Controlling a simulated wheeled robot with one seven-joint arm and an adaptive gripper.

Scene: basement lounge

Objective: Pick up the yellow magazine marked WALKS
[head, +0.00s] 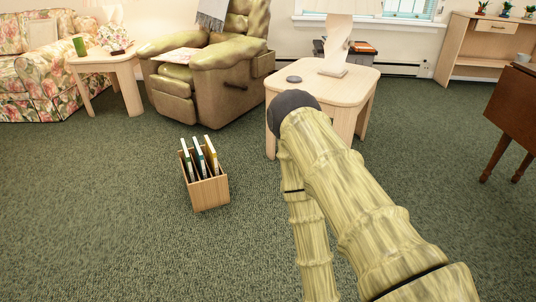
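A wooden magazine box (211,193) stands on the green carpet, left of my arm. Three thin magazines stand upright in it and stick out above its rim. The rightmost has a yellowish edge (210,151); the other two look green (186,159) and teal (198,154). No lettering is legible, so I cannot read WALKS on any of them. The lower parts of the magazines are hidden inside the box. My arm rises from the lower right and folds back down at a dark joint. My gripper is outside the picture.
A wooden side table (352,89) with a lamp (338,45) and a dark round object (294,79) stands behind my arm. A green recliner (215,80) is behind the box. A brown table (507,107) stands at right. Carpet around the box is clear.

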